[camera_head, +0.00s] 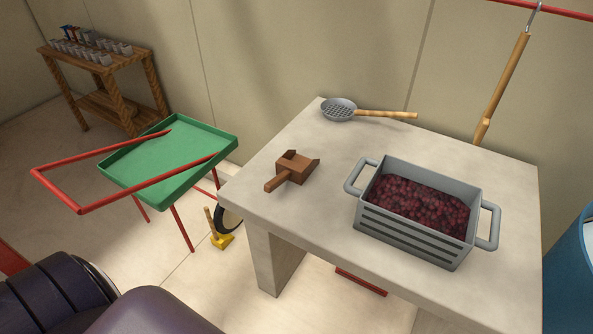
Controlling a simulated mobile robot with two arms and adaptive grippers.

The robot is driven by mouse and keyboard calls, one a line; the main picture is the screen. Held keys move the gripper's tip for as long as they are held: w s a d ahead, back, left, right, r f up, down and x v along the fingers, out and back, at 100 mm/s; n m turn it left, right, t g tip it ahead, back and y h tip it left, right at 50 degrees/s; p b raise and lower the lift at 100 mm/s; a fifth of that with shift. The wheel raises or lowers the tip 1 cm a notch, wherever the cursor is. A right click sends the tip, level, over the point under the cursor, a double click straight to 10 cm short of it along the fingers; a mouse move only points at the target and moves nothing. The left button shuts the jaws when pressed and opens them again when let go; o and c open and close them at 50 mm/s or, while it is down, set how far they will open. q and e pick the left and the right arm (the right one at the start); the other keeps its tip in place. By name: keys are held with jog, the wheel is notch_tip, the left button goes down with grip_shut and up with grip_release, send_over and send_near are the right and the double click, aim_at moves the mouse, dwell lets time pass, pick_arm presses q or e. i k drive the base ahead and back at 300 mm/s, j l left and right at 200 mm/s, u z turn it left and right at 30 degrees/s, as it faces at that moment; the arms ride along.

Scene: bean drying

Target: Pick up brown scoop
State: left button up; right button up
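The brown scoop (293,168) lies on the pale stone table (318,125), left of the table's middle. It looks wooden, with a boxy head and a short handle pointing to the front left, near the table's left edge. Nothing covers it. Neither of my grippers shows in the head view. Only dark rounded parts, which seem to be my own arm, show at the bottom left, well apart from the scoop.
A grey two-handled crate (405,237) of dark red beans stands right of the scoop. A strainer with a wooden handle (386,114) lies behind. A green tray cart (165,160) stands left of the table. A blue barrel (572,270) is at the right edge.

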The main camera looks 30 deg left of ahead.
aim_at(295, 168)
jog(key=z, duration=1.35)
jog(key=u, duration=1.3)
jog(key=j+u, duration=0.15)
jog(key=u, duration=0.2)
jog(key=i+j+u, duration=0.1)
jog(key=u, duration=0.25)
jog(key=i+l, duration=0.1)
jog(key=i, duration=0.1)
